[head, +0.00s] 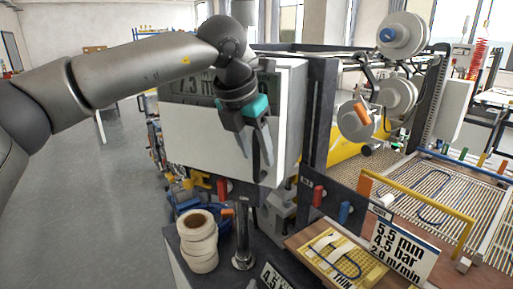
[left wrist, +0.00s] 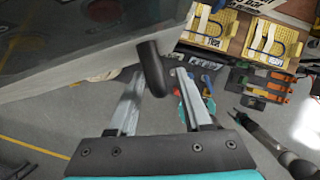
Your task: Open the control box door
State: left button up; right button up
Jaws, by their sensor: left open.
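The control box (head: 285,110) is a pale cabinet in the middle of the head view. Its door (head: 190,140) is white with a dark panel in its upper part, and it looks shut. My left gripper (head: 257,158) is in front of the door's right side, fingers pointing down and apart. In the left wrist view, a dark rounded handle (left wrist: 152,68) shows between the open fingers of the left gripper (left wrist: 158,78), and I cannot tell if they touch it. The door's grey panel (left wrist: 60,40) fills the upper left there. My arm and gripper hide part of the door in the head view.
White tape rolls (head: 198,240) stand on the dark bench below the box, beside a metal post (head: 243,250). A dark upright (head: 318,115) stands right of the box, with rollers (head: 403,35) beyond. A yellow tray (head: 340,258) lies at the front. Floor at left is clear.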

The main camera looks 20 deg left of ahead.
pick_arm(q)
grip_shut()
dwell(0.4)
dwell(1.1)
